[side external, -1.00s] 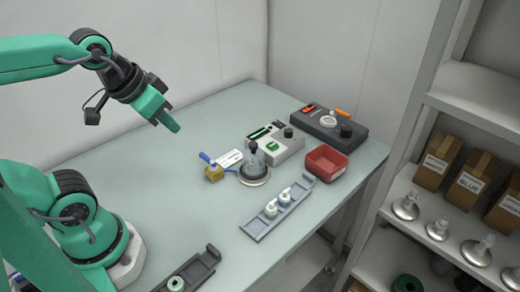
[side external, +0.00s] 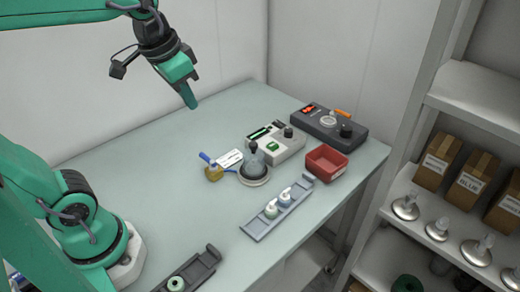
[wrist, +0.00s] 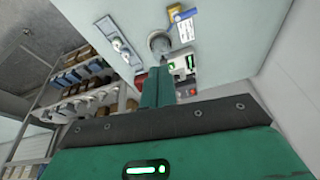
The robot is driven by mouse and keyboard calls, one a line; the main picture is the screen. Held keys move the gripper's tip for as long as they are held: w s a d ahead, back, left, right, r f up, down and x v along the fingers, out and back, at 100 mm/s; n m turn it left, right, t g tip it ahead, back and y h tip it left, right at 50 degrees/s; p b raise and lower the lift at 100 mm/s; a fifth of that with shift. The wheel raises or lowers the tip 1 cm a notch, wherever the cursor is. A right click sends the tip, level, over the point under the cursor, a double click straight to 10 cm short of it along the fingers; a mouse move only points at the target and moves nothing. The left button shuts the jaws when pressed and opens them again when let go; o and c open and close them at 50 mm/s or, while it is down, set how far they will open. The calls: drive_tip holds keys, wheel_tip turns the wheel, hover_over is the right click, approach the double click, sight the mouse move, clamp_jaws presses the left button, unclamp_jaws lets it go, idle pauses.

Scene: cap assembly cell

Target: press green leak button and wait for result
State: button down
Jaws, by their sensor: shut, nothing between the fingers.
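The leak tester is a light grey box (side external: 283,141) with a green button (side external: 272,146) on its front face and a dark knob on top. It also shows in the wrist view (wrist: 181,66), just beyond my fingers. My gripper (side external: 191,103) is shut and empty, high above the table, to the left of and apart from the tester. In the wrist view the fingertips (wrist: 160,72) are together and hide part of the tester.
A brass valve with blue handles (side external: 212,170) and a white card (side external: 230,158) lie left of the chamber. A dark device (side external: 329,129) with a red display and a red bin (side external: 325,164) stand to the right. A grey rail (side external: 262,224) holds two small caps.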

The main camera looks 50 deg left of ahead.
drive_tip(key=w+r+m+g, duration=0.2)
drive_tip(key=w+g, duration=0.1)
drive_tip(key=w, duration=0.5)
drive_tip(key=m+g, duration=0.4)
drive_tip(key=g, duration=0.4)
hover_over(274, 144)
wheel_tip(274, 144, down, 14)
drive_tip(key=shift+f+m, duration=0.3)
drive_tip(key=shift+f, duration=0.05)
drive_tip(key=shift+f, duration=0.15)
drive_tip(key=shift+f, duration=4.25)
